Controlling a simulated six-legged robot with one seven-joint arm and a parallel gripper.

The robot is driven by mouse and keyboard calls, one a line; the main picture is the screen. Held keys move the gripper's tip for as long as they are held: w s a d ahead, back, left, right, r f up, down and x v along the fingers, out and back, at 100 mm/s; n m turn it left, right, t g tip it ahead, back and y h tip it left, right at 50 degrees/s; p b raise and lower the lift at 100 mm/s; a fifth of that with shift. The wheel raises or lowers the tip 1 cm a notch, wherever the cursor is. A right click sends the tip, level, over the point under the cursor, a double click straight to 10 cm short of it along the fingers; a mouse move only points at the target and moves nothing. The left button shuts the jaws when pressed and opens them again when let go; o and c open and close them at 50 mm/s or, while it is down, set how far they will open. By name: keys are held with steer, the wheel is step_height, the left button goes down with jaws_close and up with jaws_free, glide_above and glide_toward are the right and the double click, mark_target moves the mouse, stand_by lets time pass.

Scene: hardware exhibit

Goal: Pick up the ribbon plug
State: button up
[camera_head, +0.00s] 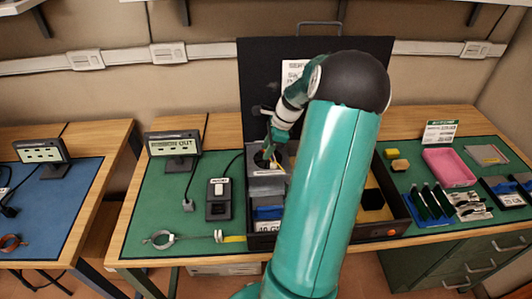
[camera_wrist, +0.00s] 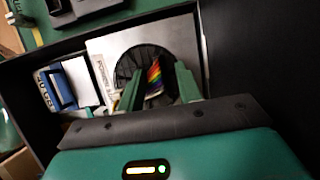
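The rainbow-striped ribbon (camera_wrist: 154,76) of the ribbon plug shows in the wrist view, against a dark round fan-like opening in a grey panel (camera_wrist: 104,46). My gripper (camera_wrist: 158,78) is open, with one green finger on each side of the ribbon and visible gaps between. The plug's end is hard to make out, and I cannot tell how far the fingers reach past it. In the head view, my gripper (camera_head: 268,154) points down into the open black case, over the grey unit (camera_head: 266,181). My arm hides part of the case.
The case's raised black lid (camera_head: 258,75) stands behind my gripper, and its walls are close in the wrist view. A blue part (camera_wrist: 55,88) sits beside the grey panel. A pink tray (camera_head: 449,167) and small tools lie right; a black device (camera_head: 219,198) stands left.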

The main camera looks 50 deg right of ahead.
jaws_close()
